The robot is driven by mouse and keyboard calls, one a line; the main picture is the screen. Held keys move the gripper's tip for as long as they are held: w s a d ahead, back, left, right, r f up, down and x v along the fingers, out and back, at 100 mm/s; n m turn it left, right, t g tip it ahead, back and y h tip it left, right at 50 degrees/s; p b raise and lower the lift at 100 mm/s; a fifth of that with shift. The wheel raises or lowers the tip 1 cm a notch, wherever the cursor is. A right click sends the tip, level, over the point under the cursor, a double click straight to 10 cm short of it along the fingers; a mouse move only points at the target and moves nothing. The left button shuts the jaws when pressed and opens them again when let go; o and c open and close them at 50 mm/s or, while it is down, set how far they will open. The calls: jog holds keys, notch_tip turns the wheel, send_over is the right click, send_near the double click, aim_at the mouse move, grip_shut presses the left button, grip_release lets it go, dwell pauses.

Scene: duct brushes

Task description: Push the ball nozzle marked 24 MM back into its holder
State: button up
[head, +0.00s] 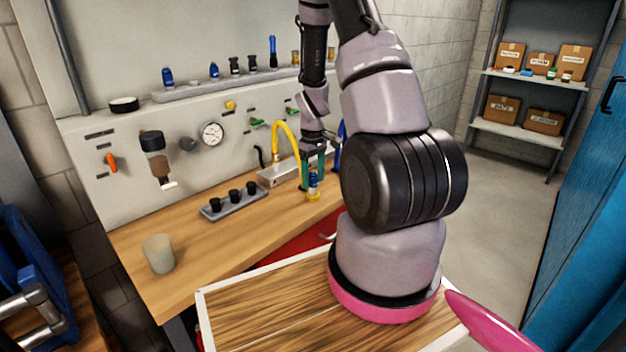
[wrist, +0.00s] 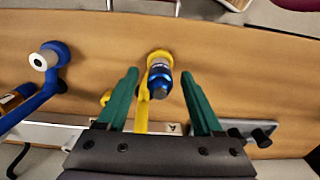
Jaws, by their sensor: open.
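A blue nozzle with a silvery band and dark end (wrist: 159,78) stands in a yellow ring-like holder (wrist: 157,56) on the wooden bench. In the head view the blue nozzle (head: 313,181) and yellow holder (head: 313,197) sit near the bench's front edge. No 24 MM mark is readable, so I cannot tell whether this is the named one, nor how deep it sits. My gripper (wrist: 160,73) is open, with its green fingers apart on either side of the nozzle, without visible contact. The gripper (head: 312,174) also shows in the head view, over the bench.
A grey rack (head: 233,204) with black cups stands left on the bench. A yellow curved spout (head: 285,128) rises behind. A blue stand (wrist: 42,85) is left in the wrist view. A beige cup (head: 159,253) stands front left. Nozzles line the wall shelf (head: 228,87).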

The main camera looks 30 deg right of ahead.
dwell(0.3)
grip_shut()
dwell(1.1)
jog(key=shift+r, duration=0.15)
jog(key=shift+r, duration=2.85)
jog(key=w+a+f+m, duration=0.2)
jog(key=w+a+m, duration=0.2)
jog(key=a, duration=0.5)
jog(key=shift+a+f, duration=0.3)
jog(key=shift+f, duration=0.1)
jog(key=shift+w, duration=0.1)
